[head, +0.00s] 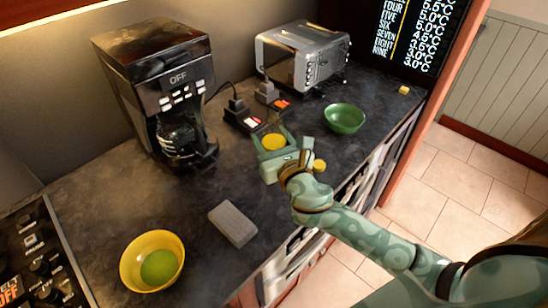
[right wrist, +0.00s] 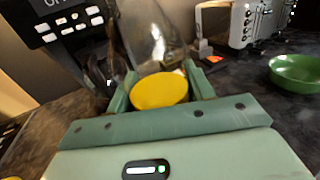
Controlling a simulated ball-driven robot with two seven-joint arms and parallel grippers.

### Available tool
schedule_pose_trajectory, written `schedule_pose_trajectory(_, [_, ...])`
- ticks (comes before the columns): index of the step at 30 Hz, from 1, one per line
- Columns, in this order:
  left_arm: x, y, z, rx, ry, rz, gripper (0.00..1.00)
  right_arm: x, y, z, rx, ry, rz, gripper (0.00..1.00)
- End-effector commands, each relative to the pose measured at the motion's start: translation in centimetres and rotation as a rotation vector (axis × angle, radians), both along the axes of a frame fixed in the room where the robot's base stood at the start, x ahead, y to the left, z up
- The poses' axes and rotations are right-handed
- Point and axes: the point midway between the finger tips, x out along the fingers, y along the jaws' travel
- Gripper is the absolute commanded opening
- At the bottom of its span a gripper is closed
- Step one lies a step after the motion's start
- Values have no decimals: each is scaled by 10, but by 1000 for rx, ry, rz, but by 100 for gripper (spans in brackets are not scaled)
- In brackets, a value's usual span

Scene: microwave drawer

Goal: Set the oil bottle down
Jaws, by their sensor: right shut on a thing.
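My right gripper (head: 273,134) is over the counter, near its middle, with its fingers pointing toward the wall. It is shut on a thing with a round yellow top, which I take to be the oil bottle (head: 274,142). In the right wrist view the yellow top of the bottle (right wrist: 160,91) sits between the two fingers (right wrist: 160,80). My left gripper is not in view.
On the counter (head: 105,205) stand a coffee maker (head: 165,65), a toaster (head: 290,55), a green bowl (head: 344,118) and a yellow bowl (head: 130,265) with something green inside. A grey block (head: 233,223) lies in front. Plugs and sockets (head: 243,120) lie behind the gripper.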

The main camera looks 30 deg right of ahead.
Motion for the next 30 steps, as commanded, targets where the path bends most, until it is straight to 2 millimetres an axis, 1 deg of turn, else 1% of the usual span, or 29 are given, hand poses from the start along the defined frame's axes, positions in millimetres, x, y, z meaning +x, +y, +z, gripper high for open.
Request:
schedule_pose_trajectory(1, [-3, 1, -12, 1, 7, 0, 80, 7, -4, -21, 0, 8, 1, 22])
schedule_pose_trajectory(3, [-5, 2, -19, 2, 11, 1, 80, 15, -10, -33, 1, 6, 1, 22])
schedule_pose_trajectory(6, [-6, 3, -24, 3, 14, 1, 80, 23, -16, -43, 1, 5, 2, 22])
schedule_pose_trajectory(12, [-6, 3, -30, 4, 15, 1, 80, 31, -22, -53, 2, 4, 2, 22])
schedule_pose_trajectory(14, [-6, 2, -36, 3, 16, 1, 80, 34, -24, -63, 2, 6, 1, 22])
schedule_pose_trajectory(15, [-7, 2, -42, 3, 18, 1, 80, 33, -24, -72, 2, 8, 2, 22])
schedule_pose_trajectory(18, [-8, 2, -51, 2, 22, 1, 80, 33, -23, -87, 3, 9, 2, 22])
schedule_pose_trajectory(25, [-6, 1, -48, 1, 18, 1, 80, 33, -23, -85, 2, 5, 3, 22])
schedule_pose_trajectory(29, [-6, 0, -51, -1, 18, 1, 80, 33, -23, -88, 1, 5, 3, 22])
schedule_pose_trajectory(30, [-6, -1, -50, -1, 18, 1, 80, 32, -23, -88, 1, 6, 3, 61])
